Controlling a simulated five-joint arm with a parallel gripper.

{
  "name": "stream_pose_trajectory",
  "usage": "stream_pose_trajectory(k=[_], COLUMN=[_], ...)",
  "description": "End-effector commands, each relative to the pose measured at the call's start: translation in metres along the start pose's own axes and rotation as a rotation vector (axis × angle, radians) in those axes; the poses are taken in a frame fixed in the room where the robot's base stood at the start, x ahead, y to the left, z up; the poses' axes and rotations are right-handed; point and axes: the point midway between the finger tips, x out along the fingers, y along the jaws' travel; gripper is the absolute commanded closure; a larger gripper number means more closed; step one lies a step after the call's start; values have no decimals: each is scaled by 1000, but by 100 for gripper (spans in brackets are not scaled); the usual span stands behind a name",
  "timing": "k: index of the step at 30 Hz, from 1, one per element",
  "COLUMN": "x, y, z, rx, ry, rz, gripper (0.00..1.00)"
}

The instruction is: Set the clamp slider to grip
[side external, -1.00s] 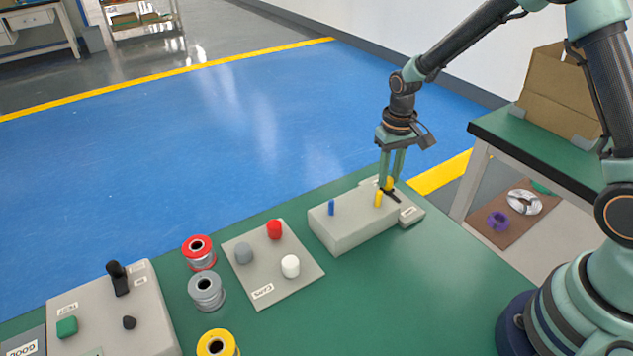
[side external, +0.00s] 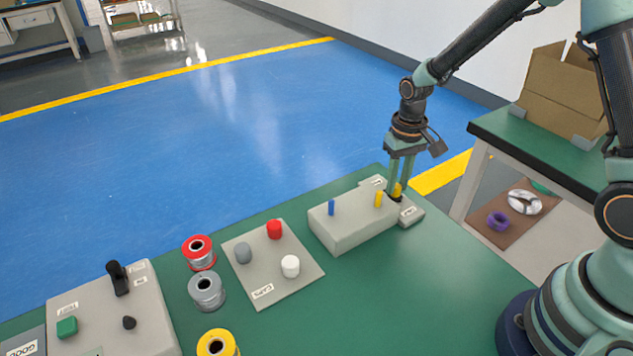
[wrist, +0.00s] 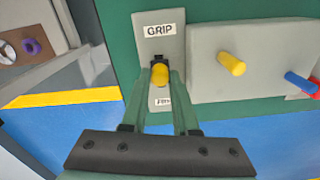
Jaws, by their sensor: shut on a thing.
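The clamp slider has a yellow knob (wrist: 160,76) on a narrow grey plate (wrist: 146,22). The plate carries a GRIP label (wrist: 160,30) at one end and a second, partly hidden label (wrist: 162,101) at the other. The knob lies between the two labels. My gripper (side external: 398,189) is shut on the yellow knob, with a finger on either side of it in the wrist view. In the side view the fingers point down and partly hide the knob (side external: 397,191). The nearer label (side external: 408,211) lies just in front of the fingers.
A grey block (side external: 345,237) with a blue peg (side external: 332,207) and a yellow peg (side external: 378,199) stands beside the slider. A plate of coloured caps (side external: 282,285) and several spools lie to the left. The green table in front is clear.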

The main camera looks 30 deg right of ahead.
Motion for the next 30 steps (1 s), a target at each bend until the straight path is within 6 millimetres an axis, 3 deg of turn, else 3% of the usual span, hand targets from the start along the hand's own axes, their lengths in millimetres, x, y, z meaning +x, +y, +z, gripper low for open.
stream_pose_trajectory(k=[6,15,16,26,30], x=[-1,0,0,-1,-11], y=[3,4,4,4,3], z=[16,19,19,17,16], rx=[0,0,0,0,0], ry=[3,-3,-4,1,5], rz=[0,0,1,0,-1], gripper=[100,100,60,59,59])
